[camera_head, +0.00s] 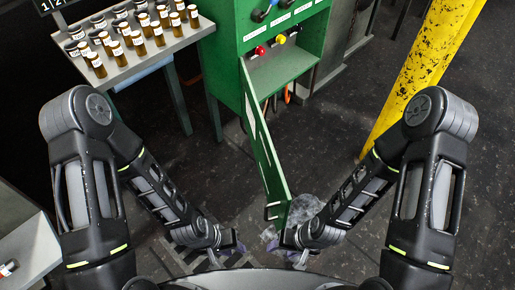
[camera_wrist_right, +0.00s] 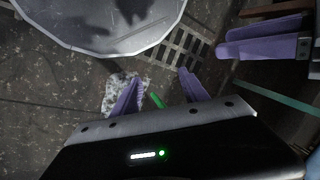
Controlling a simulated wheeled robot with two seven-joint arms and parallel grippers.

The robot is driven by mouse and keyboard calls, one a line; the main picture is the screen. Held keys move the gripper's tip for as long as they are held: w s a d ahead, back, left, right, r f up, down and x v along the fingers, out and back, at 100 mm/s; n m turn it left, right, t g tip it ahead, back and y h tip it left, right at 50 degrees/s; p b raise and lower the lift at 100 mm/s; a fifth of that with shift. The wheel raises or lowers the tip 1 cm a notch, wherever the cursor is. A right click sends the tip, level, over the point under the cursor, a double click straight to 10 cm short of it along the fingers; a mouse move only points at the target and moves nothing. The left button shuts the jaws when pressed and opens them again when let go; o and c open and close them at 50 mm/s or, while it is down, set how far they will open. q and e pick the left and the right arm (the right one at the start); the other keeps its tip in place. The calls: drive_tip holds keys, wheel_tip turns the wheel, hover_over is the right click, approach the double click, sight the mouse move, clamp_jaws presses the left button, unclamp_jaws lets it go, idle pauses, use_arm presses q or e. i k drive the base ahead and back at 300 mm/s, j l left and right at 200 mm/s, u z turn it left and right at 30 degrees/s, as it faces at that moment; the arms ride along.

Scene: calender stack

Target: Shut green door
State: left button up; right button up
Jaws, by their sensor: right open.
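The green door (camera_head: 262,145) of the green cabinet stands open, swung out towards me and seen nearly edge-on. A dark handle (camera_head: 272,211) sits near its lower end. My right gripper (camera_head: 290,251) is open, low beside the door's near end, on its right; I cannot tell whether it touches. In the right wrist view its purple fingers (camera_wrist_right: 158,92) are apart, with a small green piece showing between them. A thin green strip (camera_wrist_right: 277,102) also shows there. My left gripper (camera_head: 227,252) is low, left of the door; its purple fingers also show in the wrist view (camera_wrist_right: 262,38), their gap unclear.
A yellow post (camera_head: 420,75) rises at right.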

sight(276, 189)
drive_tip(key=k+j+u, duration=0.2)
drive_tip(key=k+u, duration=0.25)
drive_tip(key=k+j+u, duration=0.3)
drive_tip(key=u, duration=0.2)
